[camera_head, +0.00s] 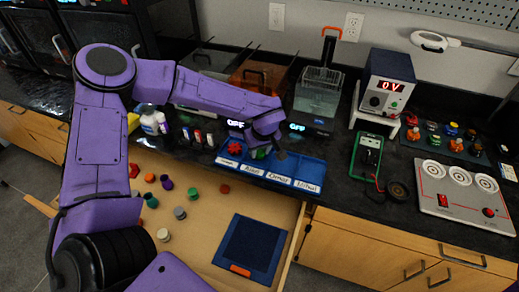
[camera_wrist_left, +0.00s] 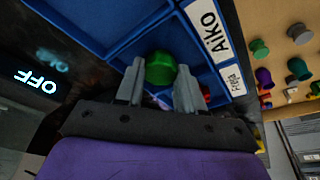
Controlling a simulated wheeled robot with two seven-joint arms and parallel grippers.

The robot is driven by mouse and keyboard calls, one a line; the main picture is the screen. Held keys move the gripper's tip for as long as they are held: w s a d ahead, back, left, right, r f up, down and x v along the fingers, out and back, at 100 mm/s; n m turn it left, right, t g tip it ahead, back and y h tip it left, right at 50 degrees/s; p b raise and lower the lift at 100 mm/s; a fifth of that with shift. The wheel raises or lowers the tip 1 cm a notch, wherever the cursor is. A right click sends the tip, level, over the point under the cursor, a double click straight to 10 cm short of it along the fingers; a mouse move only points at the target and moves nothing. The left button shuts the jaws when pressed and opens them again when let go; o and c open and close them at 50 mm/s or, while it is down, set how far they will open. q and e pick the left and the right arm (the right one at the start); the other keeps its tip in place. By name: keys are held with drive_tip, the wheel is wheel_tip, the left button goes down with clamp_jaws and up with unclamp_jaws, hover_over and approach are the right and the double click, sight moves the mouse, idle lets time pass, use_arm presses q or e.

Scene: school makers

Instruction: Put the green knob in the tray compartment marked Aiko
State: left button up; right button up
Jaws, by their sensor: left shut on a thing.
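My left gripper (camera_head: 265,147) is shut on a green knob (camera_head: 260,153). In the left wrist view, the green knob (camera_wrist_left: 160,68) sits between the two grey fingertips (camera_wrist_left: 159,88). The knob is over the blue tray (camera_head: 308,169), behind the label marked Aiko (camera_head: 252,169). That label also shows in the left wrist view (camera_wrist_left: 207,30). Whether the knob touches the compartment floor, I cannot tell. A red part (camera_head: 235,146) is in the leftmost compartment, beside Aiko's. The right gripper is not in view.
An open drawer (camera_head: 200,245) below the tray holds several coloured knobs and a dark blue square (camera_head: 250,247). Behind the tray stands a clear-walled container (camera_head: 318,95). A green meter (camera_head: 367,160) and a grey panel (camera_head: 462,195) lie to the right.

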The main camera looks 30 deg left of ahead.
use_arm(q)
drive_tip(key=shift+f, duration=0.1)
drive_tip(key=o, duration=1)
drive_tip(key=v, duration=1.2)
drive_tip(key=shift+r, duration=0.25)
